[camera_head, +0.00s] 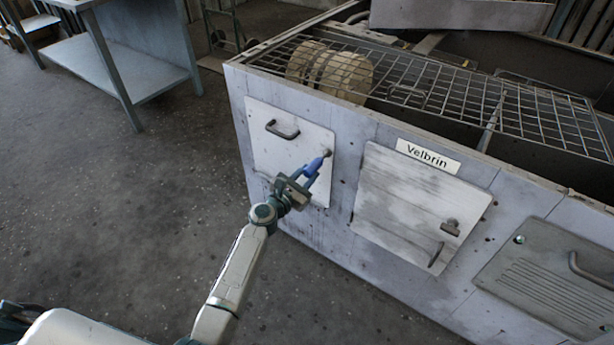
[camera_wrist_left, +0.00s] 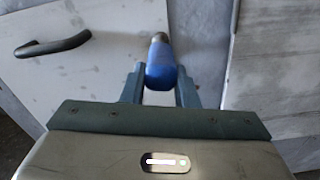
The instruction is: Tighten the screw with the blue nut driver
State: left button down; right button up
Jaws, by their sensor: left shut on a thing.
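The blue nut driver (camera_head: 314,166) is held in my left gripper (camera_head: 304,178), which is shut on its handle. In the left wrist view the blue handle (camera_wrist_left: 161,72) sits between the two fingers (camera_wrist_left: 160,88), with its metal shaft (camera_wrist_left: 158,38) pointing away toward the housing. In the head view the tip of the driver reaches the right edge of the left door panel (camera_head: 290,138), near its upper right corner. The screw itself is hidden behind the tip, and I cannot tell whether the driver is seated on it. My right gripper is not in view.
The left panel has a dark handle (camera_head: 282,130). To its right are a door marked by a "Velbrin" label (camera_head: 428,156) and a slatted panel (camera_head: 550,278). A wire grid (camera_head: 440,85) covers the housing top. A metal table (camera_head: 125,60) stands back left; the floor between is clear.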

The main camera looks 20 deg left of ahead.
pick_arm(q)
jog(key=c, duration=1.7)
grip_release()
jog(key=shift+c, duration=0.2)
grip_shut()
jog(key=v, duration=1.3)
jog(key=shift+p, duration=0.4)
jog(key=shift+r, duration=0.1)
